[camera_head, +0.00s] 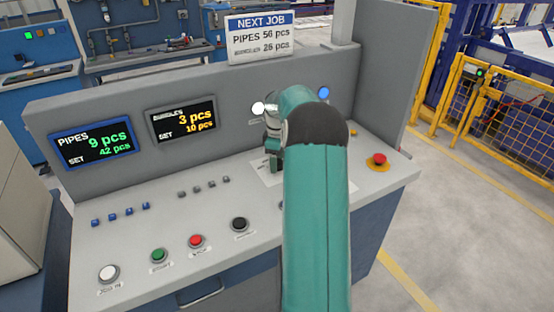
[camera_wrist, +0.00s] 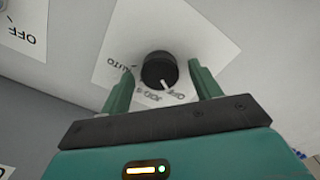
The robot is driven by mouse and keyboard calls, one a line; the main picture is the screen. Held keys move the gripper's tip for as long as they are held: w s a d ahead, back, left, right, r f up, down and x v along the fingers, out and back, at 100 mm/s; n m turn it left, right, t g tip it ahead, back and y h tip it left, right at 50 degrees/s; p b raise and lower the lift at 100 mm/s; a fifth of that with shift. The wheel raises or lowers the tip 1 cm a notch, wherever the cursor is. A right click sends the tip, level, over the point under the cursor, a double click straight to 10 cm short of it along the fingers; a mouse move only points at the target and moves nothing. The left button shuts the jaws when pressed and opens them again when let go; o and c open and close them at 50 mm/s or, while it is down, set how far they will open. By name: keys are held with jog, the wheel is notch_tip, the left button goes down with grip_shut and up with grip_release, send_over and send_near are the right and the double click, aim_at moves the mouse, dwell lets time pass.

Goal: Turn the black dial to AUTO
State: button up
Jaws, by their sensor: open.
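The black dial (camera_wrist: 156,66) sits on a white label plate (camera_wrist: 195,38) in the wrist view. Its white pointer mark faces the lower right, close to the OFF lettering. The AUTO lettering is left of the dial, and a blurred middle label is below it. My gripper (camera_wrist: 162,72) is open, with one green finger on each side of the dial. Gaps show between the fingers and the dial. In the head view my arm hides the dial, and only part of the plate (camera_head: 262,174) shows.
A red emergency button (camera_head: 379,159) on a yellow base is to the right on the console. White, green, red and black buttons (camera_head: 240,224) line the front. Two displays (camera_head: 94,144) and a white lamp (camera_head: 258,108) are on the back panel.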

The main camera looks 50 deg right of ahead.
jog(key=c, duration=1)
jog(key=shift+o, duration=0.2)
jog(key=shift+m, duration=0.4)
jog(key=m, duration=0.3)
jog(key=shift+m, duration=0.4)
jog(key=m, duration=1.2)
jog(key=shift+m, duration=0.4)
jog(key=m, duration=0.6)
jog(key=shift+m, duration=0.4)
